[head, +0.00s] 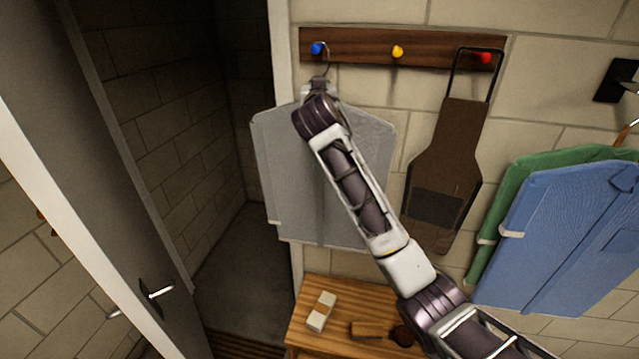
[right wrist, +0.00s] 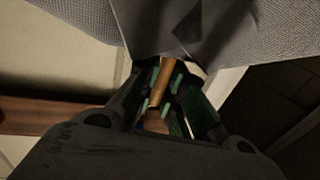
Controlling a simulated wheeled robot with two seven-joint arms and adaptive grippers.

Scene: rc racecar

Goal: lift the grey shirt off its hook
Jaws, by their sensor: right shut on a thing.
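The grey shirt (head: 275,180) hangs on its hanger below the blue hook (head: 317,48) at the left end of the wall rail. The hanger's thin metal hook (head: 327,62) reaches up to the blue hook and appears to be still over it. My right gripper (head: 318,88) is at the shirt's collar, and my forearm hides part of the shirt. In the right wrist view the gripper (right wrist: 160,98) is shut on the hanger's wooden part (right wrist: 159,85), with the grey cloth (right wrist: 240,35) close beside the fingers. My left gripper is not in view.
A brown apron (head: 447,145) hangs from the red hook (head: 484,57); the yellow hook (head: 397,51) is bare. Green (head: 520,175) and blue (head: 570,225) shirts hang at right. A wooden bench (head: 318,290) stands below. An open door (head: 110,150) is at left.

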